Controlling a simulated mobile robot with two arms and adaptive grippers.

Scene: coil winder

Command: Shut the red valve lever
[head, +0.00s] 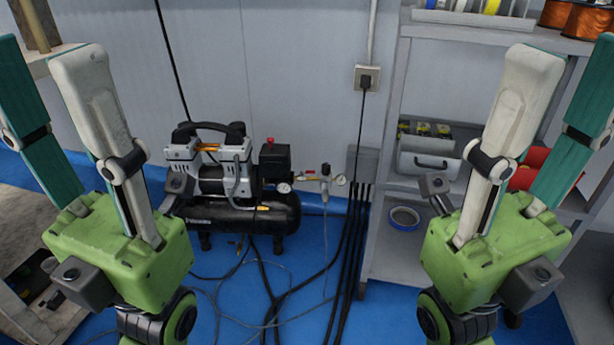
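A small red lever (309,180) shows on the brass outlet fitting at the right side of the black air compressor (240,215), between two small gauges. It is too small here to tell its exact angle to the pipe. My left gripper (45,62) is raised at the left, its fingers spread apart and empty. My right gripper (570,65) is raised at the right, also spread and empty. Both are far nearer to me than the compressor and touch nothing I can see.
A grey shelf unit (383,235) with a toolbox, a blue tape roll (404,218) and copper spools (572,18) stands at the right. Black cables (355,235) run down the wall and across the blue floor. A bench (60,290) is at the left. Floor in the middle is open apart from hoses.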

